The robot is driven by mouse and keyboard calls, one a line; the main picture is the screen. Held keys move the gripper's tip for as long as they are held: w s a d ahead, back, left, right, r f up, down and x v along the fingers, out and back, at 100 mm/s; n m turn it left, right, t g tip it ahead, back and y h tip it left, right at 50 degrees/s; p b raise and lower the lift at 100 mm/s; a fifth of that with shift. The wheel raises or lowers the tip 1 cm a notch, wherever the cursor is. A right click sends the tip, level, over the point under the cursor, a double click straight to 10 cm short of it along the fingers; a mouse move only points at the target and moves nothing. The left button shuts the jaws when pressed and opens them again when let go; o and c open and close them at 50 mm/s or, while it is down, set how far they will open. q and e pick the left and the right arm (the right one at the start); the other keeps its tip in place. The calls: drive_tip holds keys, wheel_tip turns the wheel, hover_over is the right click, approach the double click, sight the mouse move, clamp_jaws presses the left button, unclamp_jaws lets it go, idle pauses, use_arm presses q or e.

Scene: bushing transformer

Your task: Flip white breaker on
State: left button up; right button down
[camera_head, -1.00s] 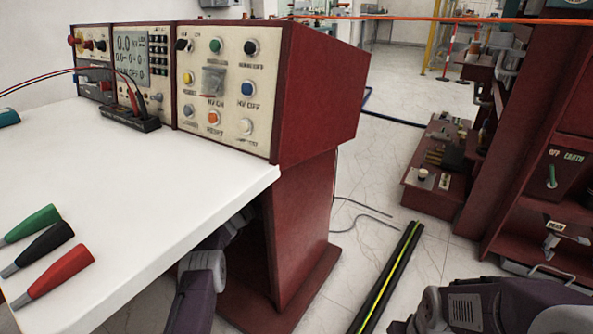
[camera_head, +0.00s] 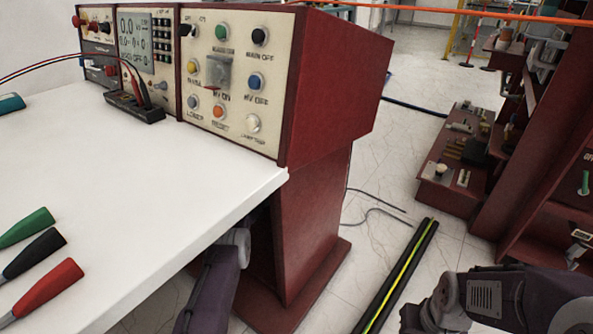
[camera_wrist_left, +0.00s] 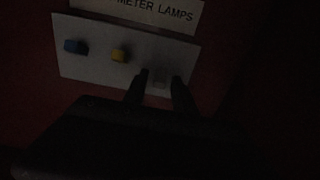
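In the dark left wrist view, a pale panel (camera_wrist_left: 92,60) carries a blue breaker (camera_wrist_left: 76,47), a yellow breaker (camera_wrist_left: 119,55) and a dim white breaker (camera_wrist_left: 160,80) in a row. A label above reads "METER LAMPS". My left gripper (camera_wrist_left: 160,83) is open, its two dark fingers apart, with the white breaker showing between the tips. Whether they touch it, and which way its lever sits, is too dark to tell. In the head view my left arm reaches under the table edge, its gripper hidden. My right gripper is out of view.
A white table (camera_head: 150,200) with green, black and red probes (camera_head: 45,285) fills the left. A red control console (camera_head: 330,85) with coloured buttons stands beyond it. Black-and-yellow strips (camera_head: 400,280) lie on the floor. Red cabinets (camera_head: 525,170) stand at the right.

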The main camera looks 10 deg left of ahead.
use_arm(q)
clamp_jaws()
drive_tip(key=r+g+p, duration=0.1)
drive_tip(key=g, duration=0.1)
drive_tip(key=g+y+p, duration=0.1)
drive_tip(key=p, duration=0.1)
drive_tip(key=shift+r+g, duration=0.35)
drive_tip(key=shift+g, duration=0.05)
drive_tip(key=shift+y, duration=0.3)
drive_tip(key=shift+o, duration=1.6)
unclamp_jaws()
